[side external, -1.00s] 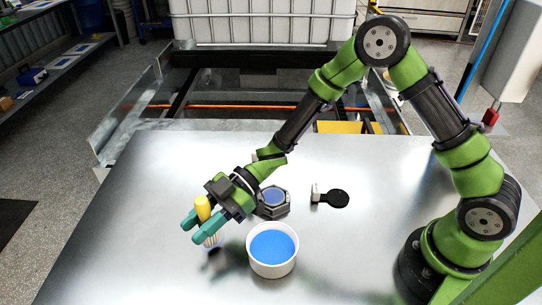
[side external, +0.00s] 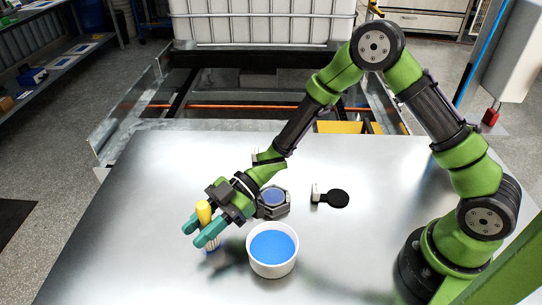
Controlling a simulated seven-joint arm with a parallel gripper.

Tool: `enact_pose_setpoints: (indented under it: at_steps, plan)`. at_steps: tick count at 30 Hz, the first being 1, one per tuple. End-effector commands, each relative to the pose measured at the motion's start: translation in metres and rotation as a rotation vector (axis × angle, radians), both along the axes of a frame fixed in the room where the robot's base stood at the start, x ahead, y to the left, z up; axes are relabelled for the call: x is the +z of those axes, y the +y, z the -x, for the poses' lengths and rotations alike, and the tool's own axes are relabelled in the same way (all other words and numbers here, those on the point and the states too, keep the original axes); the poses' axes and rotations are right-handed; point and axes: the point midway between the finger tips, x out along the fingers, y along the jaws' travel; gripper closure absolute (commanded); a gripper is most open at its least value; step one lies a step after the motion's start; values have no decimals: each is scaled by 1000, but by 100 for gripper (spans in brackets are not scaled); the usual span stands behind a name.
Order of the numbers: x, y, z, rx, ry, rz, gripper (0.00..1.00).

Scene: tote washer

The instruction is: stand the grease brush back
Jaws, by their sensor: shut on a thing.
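The grease brush has a yellow handle (side external: 204,212) and pale bristles (side external: 212,243) with a blue tint at their lower end. My gripper (side external: 203,230) is shut on the brush, its teal fingers on either side of the handle. The brush is about upright, bristles down, at or just above the metal table; I cannot tell whether it touches. A white round tub (side external: 272,270) with blue contents stands right of the gripper, apart from the brush.
A grey hexagonal piece with a blue round top (side external: 273,197) sits behind the tub. A black disc with a pale block (side external: 336,198) lies further right. The metal table (side external: 150,190) is clear to the left and in front.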

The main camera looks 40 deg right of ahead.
Motion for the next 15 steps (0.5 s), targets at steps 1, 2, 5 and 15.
enact_pose_setpoints:
  at_steps: [1,2,5,15]
  plan:
    - [0,0,0,0,0,0,100]
    - [0,0,0,0,0,0,100]
    - [-2,0,0,-1,1,0,100]
    - [-3,0,0,0,0,0,49]
